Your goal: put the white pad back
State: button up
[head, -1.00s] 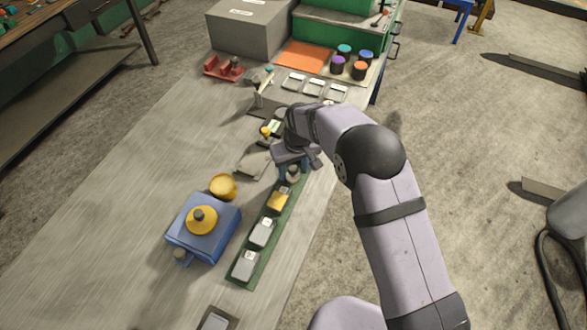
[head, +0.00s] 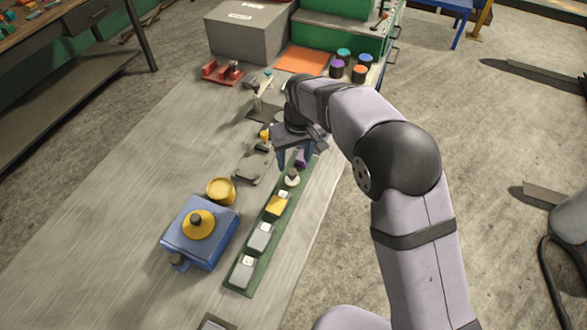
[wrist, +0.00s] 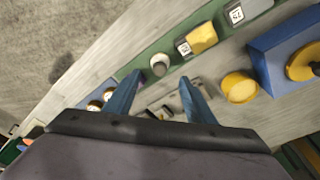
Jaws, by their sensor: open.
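A small round white piece with a dark grey top (head: 292,178), which I take to be the white pad, stands on the green strip (head: 257,250) beyond the yellow block (head: 277,205). It also shows in the wrist view (wrist: 159,64), just beyond and between my fingertips. My gripper (head: 294,161) is open above the far end of the strip, and its blue fingers (wrist: 161,78) hold nothing that I can see. A purple piece (head: 301,159) shows beside the fingers in the head view. My arm and gripper hide part of the strip's far end.
Left of the strip are a yellow round dish (head: 221,190), a blue box (head: 205,238) with a yellow disc, and a grey plate (head: 253,166). Several coloured pots (head: 338,66) and a grey box (head: 247,35) stand at the back. The bench's left part is clear.

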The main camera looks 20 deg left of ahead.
jog(key=shift+s+d+r+b, duration=0.1)
jog(key=shift+r+b, duration=0.05)
jog(key=shift+r, duration=0.8)
jog(key=shift+s+d+r+b, duration=0.1)
jog(key=shift+r+b, duration=0.05)
jog(key=shift+r, duration=0.75)
jog(key=s+d+m+h, duration=0.1)
jog(key=s+d+m, duration=0.1)
jog(key=d, duration=0.9)
jog(key=s+d+m, duration=0.1)
jog(key=d+m, duration=0.2)
jog(key=d, duration=0.8)
jog(key=s+d+f+m+g, duration=0.1)
jog(key=s+d+f+m, duration=0.2)
jog(key=s+d, duration=1.1)
jog(key=shift+s+f+m, duration=0.15)
jog(key=shift+s+m, duration=0.35)
jog(key=shift+s, duration=0.05)
